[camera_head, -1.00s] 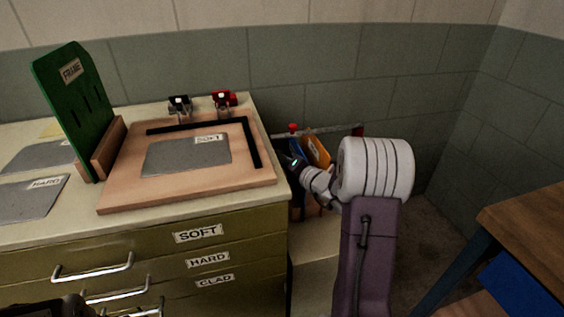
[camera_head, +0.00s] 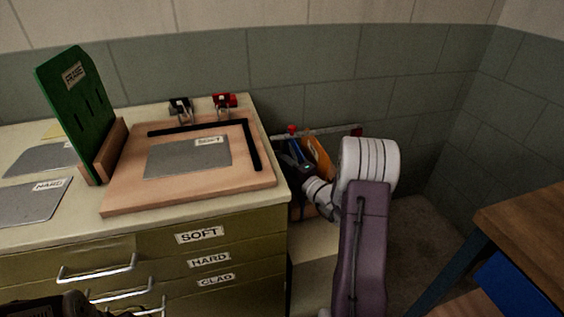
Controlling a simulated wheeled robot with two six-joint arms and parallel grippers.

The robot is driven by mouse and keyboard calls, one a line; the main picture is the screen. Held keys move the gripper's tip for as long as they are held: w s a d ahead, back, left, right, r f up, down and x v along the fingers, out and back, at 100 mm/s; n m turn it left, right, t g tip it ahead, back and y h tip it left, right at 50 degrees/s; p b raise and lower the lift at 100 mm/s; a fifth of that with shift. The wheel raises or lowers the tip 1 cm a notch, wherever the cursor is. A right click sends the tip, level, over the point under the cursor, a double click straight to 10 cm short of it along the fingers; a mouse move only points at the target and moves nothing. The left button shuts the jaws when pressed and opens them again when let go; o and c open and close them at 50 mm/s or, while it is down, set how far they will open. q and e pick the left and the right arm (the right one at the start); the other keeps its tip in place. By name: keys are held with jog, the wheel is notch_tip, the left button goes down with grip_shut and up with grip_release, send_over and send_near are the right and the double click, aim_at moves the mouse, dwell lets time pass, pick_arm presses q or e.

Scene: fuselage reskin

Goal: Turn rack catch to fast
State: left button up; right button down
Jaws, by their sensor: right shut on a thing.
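The rack (camera_head: 331,131) stands low beside the drawer cabinet, with a pale bar across its top. The rack catch (camera_head: 292,129), a small red piece, shows at the bar's left end; its exact setting is too small to read. My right gripper (camera_head: 296,156) reaches down to the catch and is shut on it; the dark jaws and my white wrist hide most of the contact. My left gripper (camera_head: 60,306) shows only as a dark part at the bottom left edge, and its jaws cannot be made out.
Orange (camera_head: 318,154) and blue pieces stand in the rack close to my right gripper. The cabinet top (camera_head: 85,218) holds a wooden board (camera_head: 125,196) with a grey SOFT sheet (camera_head: 185,160) and a green FRAME panel (camera_head: 75,95). A wooden table (camera_head: 530,225) is at the right.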

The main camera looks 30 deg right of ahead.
jog(key=shift+m, duration=0.3)
jog(key=c, duration=1.3)
grip_release()
jog(key=shift+c, duration=0.2)
jog(key=s+d+p, duration=0.1)
jog(key=s+p, duration=0.1)
jog(key=s, duration=0.7)
jog(key=shift+d, duration=0.2)
jog(key=shift+f, duration=0.1)
